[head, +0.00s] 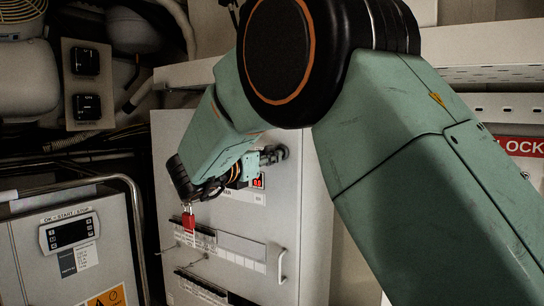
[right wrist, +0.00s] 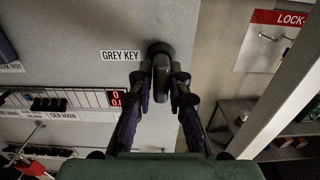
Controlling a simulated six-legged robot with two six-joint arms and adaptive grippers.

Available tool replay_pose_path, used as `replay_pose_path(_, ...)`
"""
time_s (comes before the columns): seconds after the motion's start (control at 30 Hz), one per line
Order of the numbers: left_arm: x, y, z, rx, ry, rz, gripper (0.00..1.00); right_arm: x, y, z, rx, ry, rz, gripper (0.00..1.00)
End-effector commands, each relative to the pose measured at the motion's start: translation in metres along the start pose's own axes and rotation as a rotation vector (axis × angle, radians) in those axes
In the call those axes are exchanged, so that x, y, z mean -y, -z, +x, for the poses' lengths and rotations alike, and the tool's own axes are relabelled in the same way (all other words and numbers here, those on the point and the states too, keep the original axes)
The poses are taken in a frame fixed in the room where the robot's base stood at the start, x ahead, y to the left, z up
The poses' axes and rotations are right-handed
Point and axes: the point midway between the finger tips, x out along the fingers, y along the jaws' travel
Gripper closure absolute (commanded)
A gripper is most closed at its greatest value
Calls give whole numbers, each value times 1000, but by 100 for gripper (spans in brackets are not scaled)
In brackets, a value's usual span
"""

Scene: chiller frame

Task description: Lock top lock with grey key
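The grey key (right wrist: 160,66) is a dark, rounded piece at the cabinet face, beside a white GREY KEY label (right wrist: 120,55) in the right wrist view. My right gripper (right wrist: 161,84) has its fingers closed in on both sides of it, and the key fills the space between the fingertips. The top lock cannot be picked out for certain. My left gripper is in neither view.
The grey cabinet (head: 310,220) carries ledges, a strip of labels and a handle (head: 281,266). A red padlock (head: 189,222) hangs at its left. A metal rail (head: 135,215) and control panel (head: 68,233) stand at left. A red LOCK sign (head: 522,147) is at right.

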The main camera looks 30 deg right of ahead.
Motion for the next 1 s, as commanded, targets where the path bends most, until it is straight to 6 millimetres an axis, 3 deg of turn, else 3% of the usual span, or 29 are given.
replay_pose_path(0.37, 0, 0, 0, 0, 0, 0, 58, 0, 0, 0, 0, -1, -4, 83)
replay_pose_path(0.7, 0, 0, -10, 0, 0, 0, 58, 2, -2, 0, 0, -1, -236, 83)
replay_pose_path(1.0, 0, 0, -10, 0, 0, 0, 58, 2, -1, 0, 0, -1, -249, 83)
